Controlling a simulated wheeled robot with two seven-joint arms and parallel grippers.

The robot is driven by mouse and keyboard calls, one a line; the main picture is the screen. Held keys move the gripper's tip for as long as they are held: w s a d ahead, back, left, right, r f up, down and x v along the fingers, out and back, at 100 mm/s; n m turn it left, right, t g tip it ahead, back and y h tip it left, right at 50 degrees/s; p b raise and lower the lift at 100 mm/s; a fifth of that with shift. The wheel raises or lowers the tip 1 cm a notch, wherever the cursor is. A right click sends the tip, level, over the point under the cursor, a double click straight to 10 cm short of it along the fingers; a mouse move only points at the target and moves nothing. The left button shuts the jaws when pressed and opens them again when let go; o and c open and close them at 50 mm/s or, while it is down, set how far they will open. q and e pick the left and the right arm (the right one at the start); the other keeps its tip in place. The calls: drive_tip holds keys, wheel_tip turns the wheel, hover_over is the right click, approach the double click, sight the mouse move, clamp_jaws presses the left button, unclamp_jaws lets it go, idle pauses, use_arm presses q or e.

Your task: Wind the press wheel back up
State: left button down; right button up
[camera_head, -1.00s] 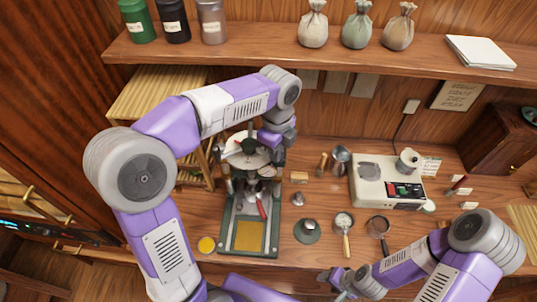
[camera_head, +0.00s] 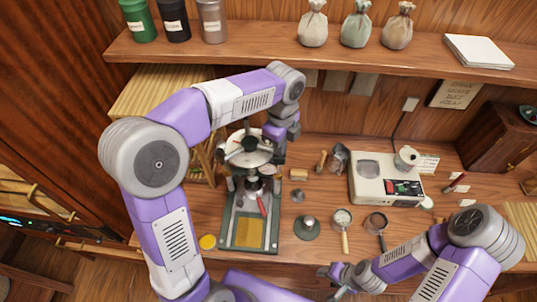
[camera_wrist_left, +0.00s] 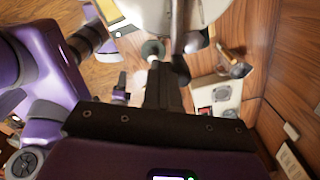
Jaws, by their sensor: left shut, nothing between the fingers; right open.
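The press wheel (camera_head: 240,160) is a pale round disc with dark handles on top of the tea press. The press has a green base (camera_head: 226,232) with a gold plate (camera_head: 249,233) at its front. My left gripper is at the wheel's right side, partly hidden by its own wrist in the head view. In the left wrist view its dark fingers (camera_wrist_left: 160,82) are shut and empty, close to the pale wheel (camera_wrist_left: 200,8); I cannot tell whether they touch it. My right gripper (camera_head: 331,281) is open and empty near the counter's front edge.
A white scale (camera_head: 368,190) stands right of the press. A shelf (camera_head: 270,52) with jars and sacks runs above. A yellow disc (camera_head: 207,242) lies left of the base.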

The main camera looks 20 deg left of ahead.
wheel_tip(320, 180, up, 7)
drive_tip(key=p, duration=0.6)
drive_tip(key=shift+f, duration=0.15)
idle(0.6)
